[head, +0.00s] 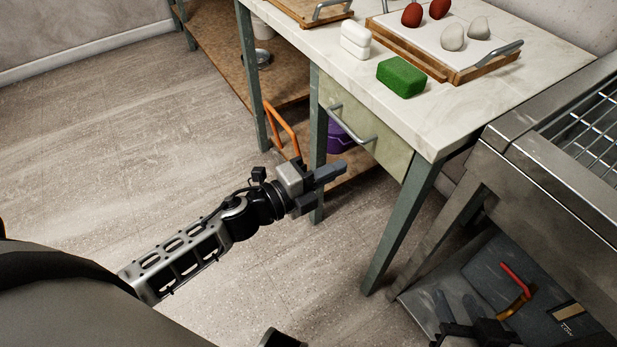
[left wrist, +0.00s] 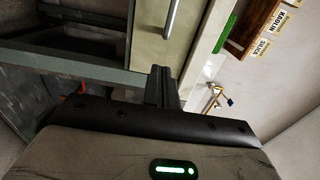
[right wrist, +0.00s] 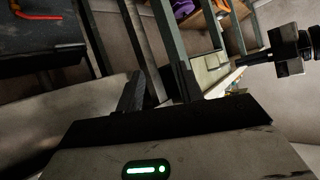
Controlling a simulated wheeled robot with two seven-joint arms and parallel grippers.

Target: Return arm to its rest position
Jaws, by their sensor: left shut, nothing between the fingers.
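My left gripper (head: 335,172) hangs in front of the table's drawer, above the floor. It is shut and empty; its fingers also meet in the left wrist view (left wrist: 162,88). My left arm reaches in from the lower left. My right gripper (head: 457,308) shows only partly at the bottom right, in front of the dark lower shelf of the metal stand. In the right wrist view its fingers (right wrist: 158,88) are apart with nothing between them.
The table (head: 410,115) has a drawer handle (head: 352,125) and legs near my left gripper. On it are a green block (head: 401,77), a white block (head: 355,40) and a wooden tray (head: 430,67) with several lumps. A metal stand (head: 515,165) is right. Open floor (head: 90,150) lies left.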

